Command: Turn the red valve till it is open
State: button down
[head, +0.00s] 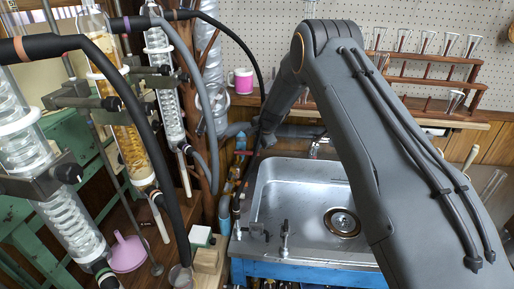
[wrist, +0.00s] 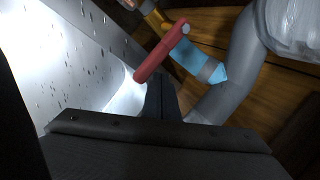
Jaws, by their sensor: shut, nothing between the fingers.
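The red valve handle (wrist: 158,54) shows in the wrist view as a short red bar, slanting from lower left to upper right, beside a light-blue pipe piece (wrist: 196,63). In the head view the red valve (head: 243,153) is a small red bar at the sink's back left corner. My gripper (wrist: 161,92) is shut and empty, its dark fingertips just below the handle's lower part in the wrist view. I cannot tell whether they touch it. In the head view the gripper end is small and dark, close to the right of the red bar.
The metal sink (head: 295,185) lies right of the valve; its wet wall fills the left of the wrist view. A grey pipe (wrist: 240,60) runs to the right of the handle. Glass condensers (head: 122,130) and hoses stand at left. A pink mug (head: 243,81) stands behind.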

jog(key=shift+s+a+f+p, duration=0.1)
jog(key=shift+s+a+p, duration=0.05)
jog(key=shift+s+p, duration=1.1)
jog(key=s+a+p, duration=0.1)
jog(key=s+a, duration=0.2)
jog(key=s+a+p, duration=0.1)
jog(key=s+a, duration=0.2)
jog(key=shift+s+a, duration=0.2)
jog(key=shift+s, duration=0.05)
jog(key=shift+w+d+r+p, duration=0.1)
jog(key=shift+d+r+p, duration=0.1)
jog(key=shift+r+p, duration=0.45)
jog(key=shift+d+r+p, duration=0.2)
jog(key=shift+r+p, duration=0.3)
jog(key=shift+r, duration=0.3)
jog(key=shift+w+d+r+p, duration=0.1)
jog(key=shift+d+r+p, duration=0.1)
jog(key=shift+r+p, duration=0.45)
jog(key=shift+r, duration=0.1)
